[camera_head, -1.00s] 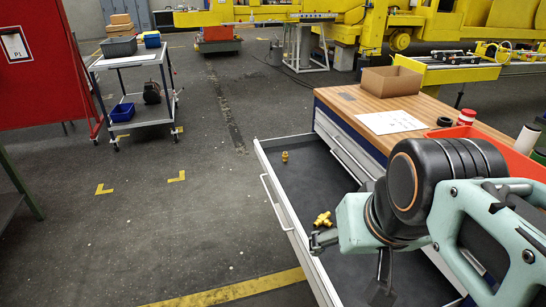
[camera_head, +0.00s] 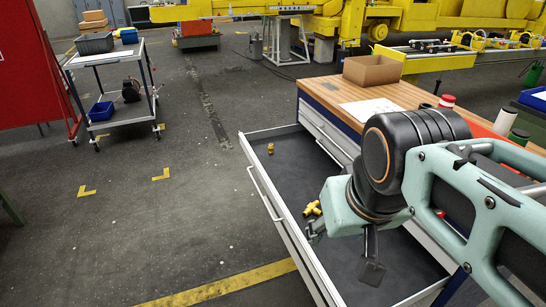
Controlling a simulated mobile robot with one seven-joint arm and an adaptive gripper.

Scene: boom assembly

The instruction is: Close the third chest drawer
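The chest (camera_head: 328,122) stands at the right, with a wooden top and white drawer fronts. One long drawer (camera_head: 283,222) is pulled far out to the left, its handle (camera_head: 264,193) on the outer face. At least one shut drawer front shows above it. I cannot count from here which drawer it is. In it lie a small brass fitting (camera_head: 270,148) and a yellow brass cross-shaped fitting (camera_head: 312,208). My gripper (camera_head: 342,254) is over the open drawer, fingers spread and empty, near its outer wall. My arm hides part of the chest.
On the chest top are a cardboard box (camera_head: 372,71), a paper sheet and a red-lidded can (camera_head: 446,101). The floor left of the drawer is clear.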

